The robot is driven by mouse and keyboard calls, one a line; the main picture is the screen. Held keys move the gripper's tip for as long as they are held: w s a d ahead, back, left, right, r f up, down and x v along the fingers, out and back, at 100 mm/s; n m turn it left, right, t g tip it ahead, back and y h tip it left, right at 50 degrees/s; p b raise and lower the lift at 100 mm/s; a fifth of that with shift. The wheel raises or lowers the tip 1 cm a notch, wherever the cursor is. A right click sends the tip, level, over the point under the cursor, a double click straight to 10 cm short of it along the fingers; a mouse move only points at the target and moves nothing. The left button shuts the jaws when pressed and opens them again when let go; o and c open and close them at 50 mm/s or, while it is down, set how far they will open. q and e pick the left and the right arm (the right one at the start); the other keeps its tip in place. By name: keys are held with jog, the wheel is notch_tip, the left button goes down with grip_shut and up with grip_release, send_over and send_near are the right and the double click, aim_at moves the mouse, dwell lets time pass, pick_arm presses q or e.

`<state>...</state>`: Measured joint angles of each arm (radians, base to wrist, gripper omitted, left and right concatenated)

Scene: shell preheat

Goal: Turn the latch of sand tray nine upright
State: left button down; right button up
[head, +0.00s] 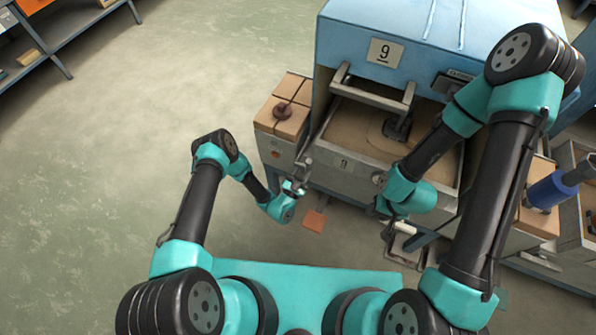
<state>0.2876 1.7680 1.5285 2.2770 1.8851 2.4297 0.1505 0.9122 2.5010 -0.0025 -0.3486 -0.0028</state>
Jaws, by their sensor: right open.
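The blue oven-like housing (405,35) bears a plate with a 9 (385,52). Below it, sand tray nine (345,177) stands out toward me, with sand (350,122) inside and a small label on its front wall. A dark fitting (397,129) shows over the sand. My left gripper (298,182) is at the tray's front left corner, close to a small grey part there; I cannot tell whether they touch or whether the jaws are open. My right gripper (389,230) is open, low in front of the tray's right side. I cannot clearly make out the latch or its angle.
An orange square (314,221) lies on the floor in front. A blue cylinder (547,191) is at the right. The floor at left is clear.

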pick_arm(q)
jog(key=shift+n+t+y, duration=0.4)
jog(key=shift+n+y, duration=0.7)
jog(key=shift+n, duration=1.2)
jog(key=c, duration=0.9)
grip_release()
jog(key=v, duration=1.7)
jog(key=shift+s+f, duration=0.15)
jog(key=shift+f, duration=0.05)
